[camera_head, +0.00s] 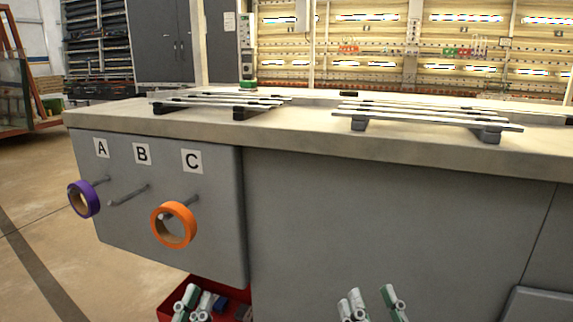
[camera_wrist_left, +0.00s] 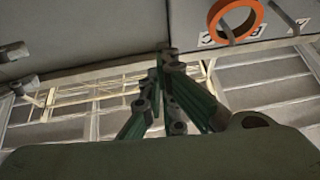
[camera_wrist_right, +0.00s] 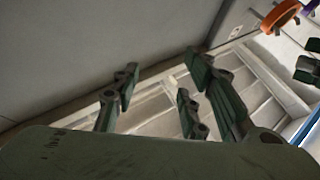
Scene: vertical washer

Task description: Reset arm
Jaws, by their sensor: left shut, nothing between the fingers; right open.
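My left gripper (camera_head: 197,299) is at the bottom of the head view, in front of the bench's grey side panel and below the orange ring. It is shut and empty; its fingers meet in the left wrist view (camera_wrist_left: 168,65). My right gripper (camera_head: 372,303) is at the bottom right of centre in the head view, in front of the bench. It is open and empty, with its fingers spread apart in the right wrist view (camera_wrist_right: 160,85). Neither gripper touches a ring. The rest of both arms is out of the head view.
A purple ring (camera_head: 83,199) hangs on peg A and an orange ring (camera_head: 173,225) on peg C. Peg B (camera_head: 128,195) is bare. Metal bars lie on black blocks on the bench top (camera_head: 300,132). A red bin (camera_head: 172,304) sits low behind my left gripper.

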